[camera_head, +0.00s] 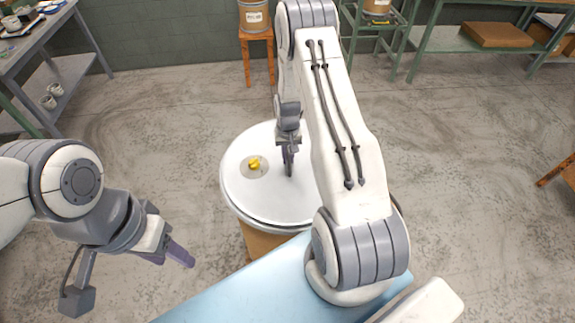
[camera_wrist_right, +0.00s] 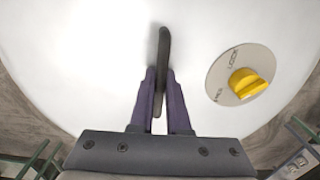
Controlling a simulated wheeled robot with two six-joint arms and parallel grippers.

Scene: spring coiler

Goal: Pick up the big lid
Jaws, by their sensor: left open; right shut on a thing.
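The big lid (camera_head: 246,194) is a wide white disc on top of a brown drum (camera_head: 258,243) in the middle of the head view. It fills most of the right wrist view (camera_wrist_right: 90,60). A dark bar handle (camera_wrist_right: 163,50) stands on the lid. My right gripper (camera_head: 289,160) is over the lid, its purple fingers (camera_wrist_right: 161,80) shut on the handle. A yellow knob (camera_head: 254,163) on a grey lock dial sits beside the handle; it also shows in the right wrist view (camera_wrist_right: 247,83). My left gripper (camera_head: 188,258) is open and empty, left of the drum.
A workbench (camera_head: 35,40) with small items stands at the upper left. A wooden stool (camera_head: 256,50) with a container (camera_head: 253,16) stands behind the drum. Green shelving (camera_head: 460,40) with a brown box (camera_head: 500,34) stands at the upper right. The concrete floor around the drum is mostly clear.

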